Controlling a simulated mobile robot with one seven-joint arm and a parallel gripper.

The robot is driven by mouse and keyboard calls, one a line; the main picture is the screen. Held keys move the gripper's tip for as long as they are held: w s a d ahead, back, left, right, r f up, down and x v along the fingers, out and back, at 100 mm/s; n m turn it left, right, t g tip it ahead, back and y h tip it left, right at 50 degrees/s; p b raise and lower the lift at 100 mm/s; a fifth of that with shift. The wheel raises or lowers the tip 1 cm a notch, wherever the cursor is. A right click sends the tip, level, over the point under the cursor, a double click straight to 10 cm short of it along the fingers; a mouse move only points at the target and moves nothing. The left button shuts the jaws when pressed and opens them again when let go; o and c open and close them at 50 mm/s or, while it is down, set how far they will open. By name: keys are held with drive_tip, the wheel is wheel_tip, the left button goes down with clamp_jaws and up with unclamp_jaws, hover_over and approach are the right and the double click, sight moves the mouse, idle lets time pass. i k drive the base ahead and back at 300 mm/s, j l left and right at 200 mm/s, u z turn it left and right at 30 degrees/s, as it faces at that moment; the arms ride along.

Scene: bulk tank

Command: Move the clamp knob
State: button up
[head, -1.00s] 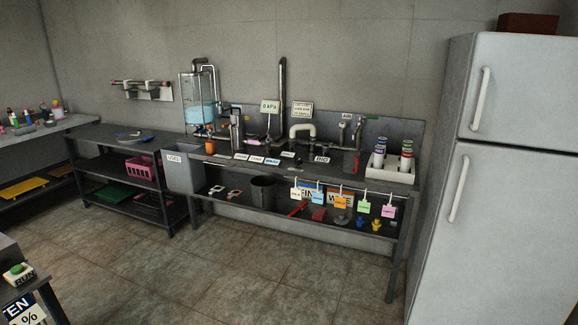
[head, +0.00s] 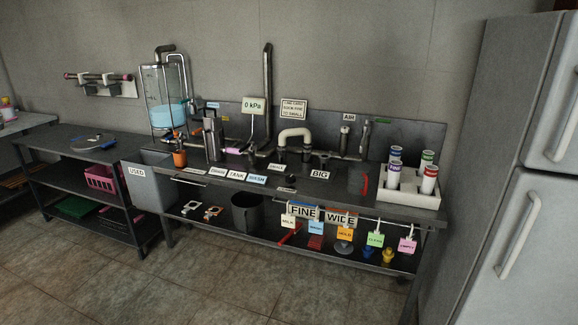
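The work bench (head: 330,193) with the pipework stands against the back wall in the head view. A clear tank (head: 166,98) with blue liquid is at its left end. A grey cylindrical housing (head: 213,141) stands right of the tank. A small pink piece (head: 231,150) sits on the low pipework and a small orange piece (head: 197,132) is beside the housing. These parts are too small for me to tell which, if any, is the clamp knob. My gripper is not in view.
A fridge (head: 510,150) stands at the right. A dark shelf unit (head: 65,145) with a pink crate (head: 101,177) is at the left. A white tray (head: 408,197) holds several labelled bottles. A black bin (head: 246,212) is on the lower shelf. The floor (head: 140,285) in front is clear.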

sight(290, 179)
drive_tip(key=i+z, duration=0.15)
drive_tip(key=i, duration=0.25)
drive_tip(key=i+j+z, duration=0.2)
drive_tip(key=i, duration=0.25)
drive_tip(key=i+j+z, duration=0.15)
drive_tip(key=i, duration=0.25)
drive_tip(key=i+j+z, duration=0.2)
drive_tip(key=i, duration=0.2)
